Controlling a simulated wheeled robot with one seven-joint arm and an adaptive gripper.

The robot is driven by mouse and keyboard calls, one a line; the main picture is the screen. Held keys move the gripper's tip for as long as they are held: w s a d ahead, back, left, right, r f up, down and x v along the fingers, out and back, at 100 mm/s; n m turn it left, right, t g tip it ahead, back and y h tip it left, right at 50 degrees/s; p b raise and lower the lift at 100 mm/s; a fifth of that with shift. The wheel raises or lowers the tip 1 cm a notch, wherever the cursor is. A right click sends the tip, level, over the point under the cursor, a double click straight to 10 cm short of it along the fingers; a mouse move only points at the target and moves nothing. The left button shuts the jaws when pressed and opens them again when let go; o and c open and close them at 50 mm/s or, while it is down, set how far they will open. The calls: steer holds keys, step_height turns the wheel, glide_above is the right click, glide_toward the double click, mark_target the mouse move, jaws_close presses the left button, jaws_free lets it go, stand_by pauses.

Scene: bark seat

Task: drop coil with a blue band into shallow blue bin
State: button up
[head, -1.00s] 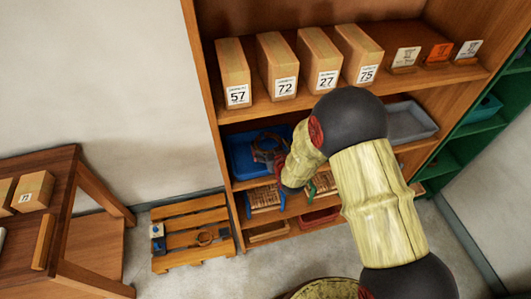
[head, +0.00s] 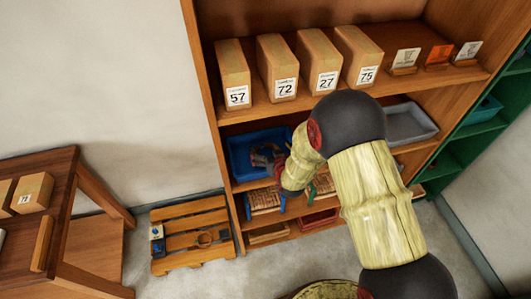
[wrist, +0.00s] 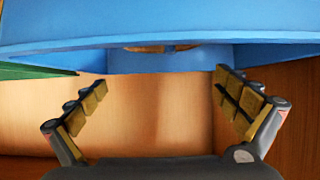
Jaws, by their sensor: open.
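The shallow blue bin (head: 240,152) sits on the shelf below the numbered boxes in the head view. Its blue wall (wrist: 60,30) fills the top of the wrist view. My gripper (head: 262,157) is at the bin's right part, partly covered by my own arm. In the wrist view my gripper (wrist: 160,95) is open, with nothing between its fingers. A thin tan curved piece (wrist: 150,48) shows at the blue bin; it may be a coil, mostly hidden. No blue band can be made out on it.
A grey bin (head: 408,122) stands right on the same shelf. Baskets (head: 265,200) and a red tray (head: 318,219) are below. Numbered boxes (head: 320,70) stand above.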

steer(key=v, duration=1.2)
steer(key=s+d+f+g+h, duration=0.1)
steer(key=s+d+f+g, duration=0.1)
steer(key=s+f+g, duration=0.35)
steer(key=s+d+f+g+h, duration=0.1)
steer(key=s+d+g, duration=0.15)
steer(key=s, duration=0.45)
steer(key=s+d+r+m+b, duration=0.1)
steer(key=s+d+r+b, duration=0.2)
steer(key=r, duration=0.9)
steer(key=s+d+r+m+t+h+b, duration=0.1)
steer(key=s+d+r+m+b, duration=0.1)
steer(key=s+d+r, duration=0.6)
step_height(320, 180, up, 5)
steer(key=shift+s+r+h+b, duration=0.1)
steer(key=shift+s+h+b, duration=0.2)
steer(key=shift+s+b, duration=0.75)
